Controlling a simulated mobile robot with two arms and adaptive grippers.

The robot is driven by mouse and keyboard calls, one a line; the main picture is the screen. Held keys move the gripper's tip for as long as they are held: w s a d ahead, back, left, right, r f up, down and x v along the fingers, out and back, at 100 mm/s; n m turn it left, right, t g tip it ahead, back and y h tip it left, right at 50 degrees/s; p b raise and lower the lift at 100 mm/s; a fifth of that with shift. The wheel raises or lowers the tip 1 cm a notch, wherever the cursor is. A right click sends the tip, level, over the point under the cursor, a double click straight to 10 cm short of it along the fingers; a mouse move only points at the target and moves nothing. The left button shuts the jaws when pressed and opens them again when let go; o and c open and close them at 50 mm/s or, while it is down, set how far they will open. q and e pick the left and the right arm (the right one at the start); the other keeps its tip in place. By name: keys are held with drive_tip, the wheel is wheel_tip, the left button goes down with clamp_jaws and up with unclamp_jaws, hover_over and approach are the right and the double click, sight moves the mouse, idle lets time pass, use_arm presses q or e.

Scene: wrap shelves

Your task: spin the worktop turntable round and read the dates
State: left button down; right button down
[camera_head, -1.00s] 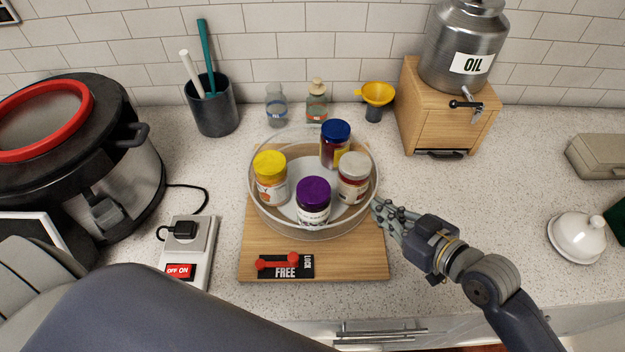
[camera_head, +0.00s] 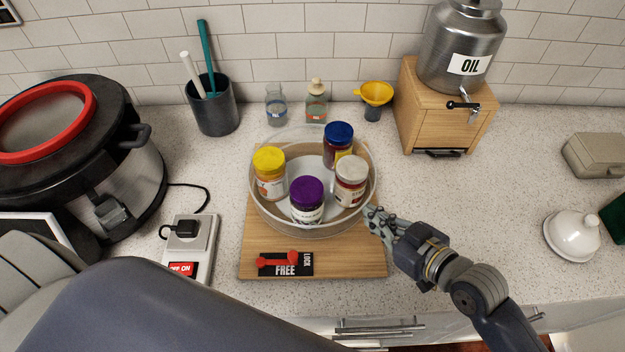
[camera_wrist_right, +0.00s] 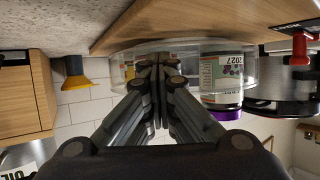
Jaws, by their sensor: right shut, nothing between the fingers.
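The turntable (camera_head: 262,214) is a round, clear-walled tray on a wooden board (camera_head: 345,262). It holds jars with a yellow lid (camera_head: 269,160), blue lid (camera_head: 339,132), white lid (camera_head: 352,168) and purple lid (camera_head: 307,190). My right gripper (camera_head: 372,214) is shut and empty, its fingertips at the tray's right-front wall; contact is hard to tell. In the right wrist view, the shut fingers (camera_wrist_right: 158,62) are in front of the clear wall. The purple-lidded jar (camera_wrist_right: 222,75) shows 2027, upside down; other dates are unreadable. My left gripper is out of view.
A red lever (camera_head: 278,260) lies on the FREE/LOCK plate at the board's front. A wooden oil stand (camera_head: 425,115) is behind right, a large black-lidded pot (camera_head: 135,190) left. Small bottles (camera_head: 316,105) and a yellow funnel (camera_head: 376,93) stand behind. The counter right of the board is mostly clear.

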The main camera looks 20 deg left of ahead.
sight(346, 222)
drive_tip(key=shift+a+r, duration=0.1)
drive_tip(key=shift+r, duration=0.05)
drive_tip(key=shift+s+a+p, duration=0.25)
drive_tip(key=shift+s+p, duration=0.3)
drive_tip(key=shift+s, duration=0.2)
drive_tip(key=shift+s+a, duration=0.15)
drive_tip(key=shift+s, duration=0.3)
drive_tip(key=shift+s+a+p, duration=0.7)
drive_tip(key=shift+s+p, duration=0.1)
